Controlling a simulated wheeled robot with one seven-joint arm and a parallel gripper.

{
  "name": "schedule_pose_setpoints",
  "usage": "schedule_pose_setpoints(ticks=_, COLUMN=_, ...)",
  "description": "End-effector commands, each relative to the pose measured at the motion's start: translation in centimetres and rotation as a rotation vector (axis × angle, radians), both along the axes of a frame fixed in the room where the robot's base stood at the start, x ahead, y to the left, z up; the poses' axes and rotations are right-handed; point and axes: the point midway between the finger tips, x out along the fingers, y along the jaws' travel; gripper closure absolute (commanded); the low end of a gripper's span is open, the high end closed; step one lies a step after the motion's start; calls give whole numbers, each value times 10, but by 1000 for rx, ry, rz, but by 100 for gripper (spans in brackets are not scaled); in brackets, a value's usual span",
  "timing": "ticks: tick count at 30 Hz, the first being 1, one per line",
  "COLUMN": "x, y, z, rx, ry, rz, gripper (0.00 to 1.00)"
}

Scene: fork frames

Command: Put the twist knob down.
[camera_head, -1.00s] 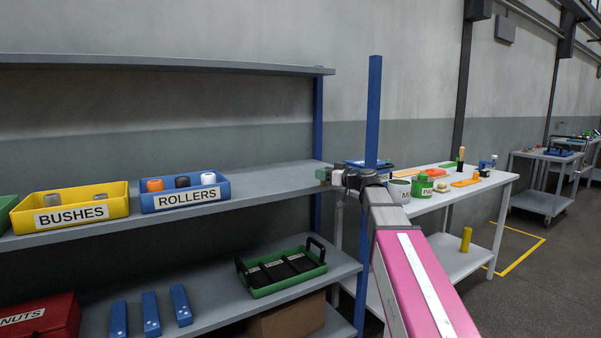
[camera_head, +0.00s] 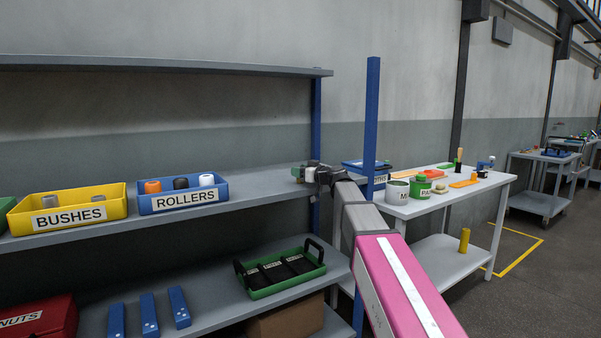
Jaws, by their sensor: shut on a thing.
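My gripper (camera_head: 304,173) is at the end of my arm, over the right end of the middle shelf (camera_head: 262,188). It is shut on the twist knob, a small thing that I can hardly make out between the jaws at this size. The gripper and knob look close to the shelf's top. I cannot tell whether the knob touches it.
A blue ROLLERS bin (camera_head: 185,203) and a yellow BUSHES bin (camera_head: 68,217) stand left on the shelf. Bare shelf lies between ROLLERS and my gripper. A blue post (camera_head: 372,110) rises beside my arm. A white table (camera_head: 450,196) with several items stands right.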

Motion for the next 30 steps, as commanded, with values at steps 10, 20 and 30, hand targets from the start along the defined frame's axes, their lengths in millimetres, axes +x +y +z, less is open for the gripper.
schedule_pose_setpoints(ticks=10, x=0, y=0, z=-2, rx=0, ry=0, rz=1, gripper=27)
schedule_pose_setpoints(ticks=20, x=0, y=0, z=1, rx=-1, ry=-1, rz=1, gripper=27)
schedule_pose_setpoints(ticks=30, x=-38, y=-45, z=0, rx=0, ry=0, rz=-1, gripper=27)
